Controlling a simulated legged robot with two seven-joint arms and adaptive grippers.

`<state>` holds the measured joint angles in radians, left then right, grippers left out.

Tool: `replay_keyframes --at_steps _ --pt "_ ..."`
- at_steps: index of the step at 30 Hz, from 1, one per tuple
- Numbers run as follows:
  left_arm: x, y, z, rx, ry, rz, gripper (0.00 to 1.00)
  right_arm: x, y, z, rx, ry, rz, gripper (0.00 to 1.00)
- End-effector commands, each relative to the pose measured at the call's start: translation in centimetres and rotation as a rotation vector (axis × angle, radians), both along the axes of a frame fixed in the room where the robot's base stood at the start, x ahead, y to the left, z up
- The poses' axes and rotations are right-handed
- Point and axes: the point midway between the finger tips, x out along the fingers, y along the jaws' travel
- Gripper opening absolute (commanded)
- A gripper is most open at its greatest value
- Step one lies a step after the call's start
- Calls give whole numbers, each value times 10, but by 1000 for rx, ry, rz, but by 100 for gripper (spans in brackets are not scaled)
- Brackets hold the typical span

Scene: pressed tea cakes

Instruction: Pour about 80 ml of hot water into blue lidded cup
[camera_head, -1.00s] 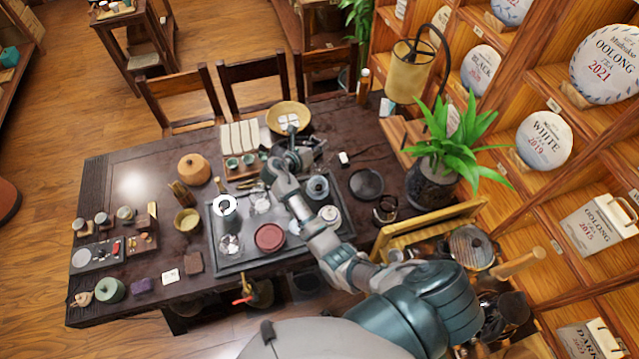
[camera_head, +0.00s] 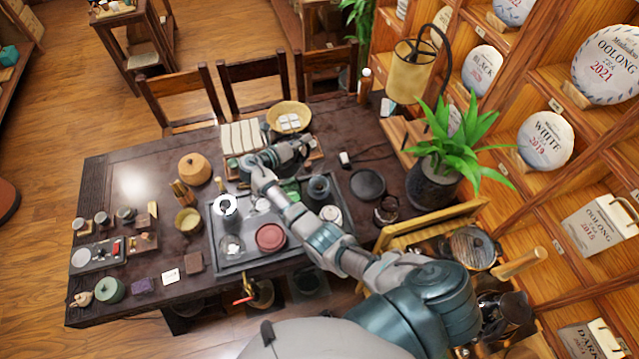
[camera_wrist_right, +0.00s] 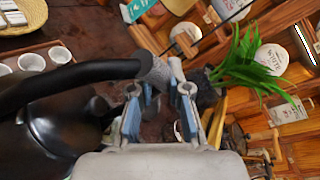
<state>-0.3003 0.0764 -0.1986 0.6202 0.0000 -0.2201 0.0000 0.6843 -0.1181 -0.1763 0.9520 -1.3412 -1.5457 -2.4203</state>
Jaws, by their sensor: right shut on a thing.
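A black kettle (camera_wrist_right: 55,120) fills the lower left of the right wrist view, its curved handle (camera_wrist_right: 75,75) reaching to my fingers. My right gripper (camera_wrist_right: 160,95) is shut on this handle. In the head view the right gripper (camera_head: 292,150) is above the far side of the tea tray, and the kettle is mostly hidden there. A blue-grey lidded cup (camera_head: 319,187), apparently the blue lidded cup, stands on the tray, nearer than the gripper and slightly right. Its contents are hidden. My left gripper is out of view.
The dark tea tray (camera_head: 222,262) holds a red round dish (camera_head: 270,237) and a white-rimmed vessel (camera_head: 226,206). A woven bowl (camera_head: 289,117) stands behind. A potted plant (camera_head: 435,180) and a lamp (camera_head: 412,70) stand at the right. The table's left middle is fairly clear.

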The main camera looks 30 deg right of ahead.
Motion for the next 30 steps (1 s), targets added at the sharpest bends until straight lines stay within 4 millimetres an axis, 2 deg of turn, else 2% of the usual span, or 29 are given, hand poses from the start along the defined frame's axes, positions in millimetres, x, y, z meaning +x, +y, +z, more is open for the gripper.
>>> replay_keyframes --at_steps 4,17,30 --pt "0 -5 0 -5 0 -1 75 1 1 3 -2 -8 1 0" --pt "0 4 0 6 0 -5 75 1 0 3 0 -8 1 0" --pt "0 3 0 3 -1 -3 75 1 0 3 -1 -8 1 0"
